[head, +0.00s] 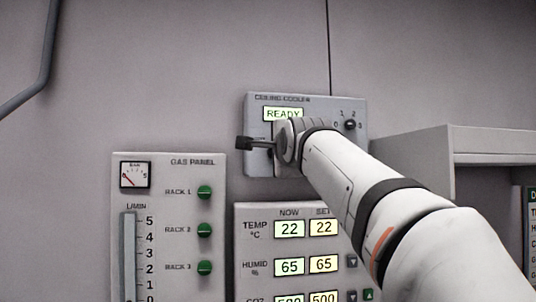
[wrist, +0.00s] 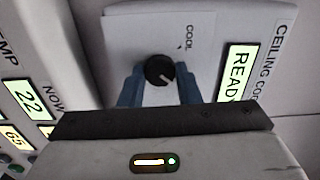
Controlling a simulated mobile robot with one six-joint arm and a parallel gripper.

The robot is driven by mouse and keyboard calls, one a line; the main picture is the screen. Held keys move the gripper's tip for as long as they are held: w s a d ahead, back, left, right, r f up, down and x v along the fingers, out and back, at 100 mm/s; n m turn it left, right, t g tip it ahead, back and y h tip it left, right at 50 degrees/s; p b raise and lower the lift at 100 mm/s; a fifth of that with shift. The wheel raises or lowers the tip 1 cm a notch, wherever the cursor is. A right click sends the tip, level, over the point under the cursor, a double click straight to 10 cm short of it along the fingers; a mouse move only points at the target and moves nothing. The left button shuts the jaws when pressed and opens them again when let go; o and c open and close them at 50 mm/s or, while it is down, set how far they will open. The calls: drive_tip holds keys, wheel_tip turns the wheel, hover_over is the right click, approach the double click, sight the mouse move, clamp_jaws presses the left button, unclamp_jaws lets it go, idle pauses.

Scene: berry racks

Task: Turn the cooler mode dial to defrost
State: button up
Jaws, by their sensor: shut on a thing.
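The ceiling cooler panel (head: 360,104) is a grey box on the wall with a lit READY display (head: 283,114). In the head view my gripper (head: 282,148) and wrist cover the dial and the panel's lower left.
Below are the gas panel (head: 170,190) with green knobs and a climate panel (head: 262,212) reading 22 and 65. A grey shelf unit (head: 425,165) stands to the right.

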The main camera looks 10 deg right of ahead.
drive_tip(key=shift+m, duration=0.4)
drive_tip(key=o, duration=1)
drive_tip(key=s+b, duration=0.2)
drive_tip(key=s, duration=0.5)
drive_tip(key=shift+s, duration=0.4)
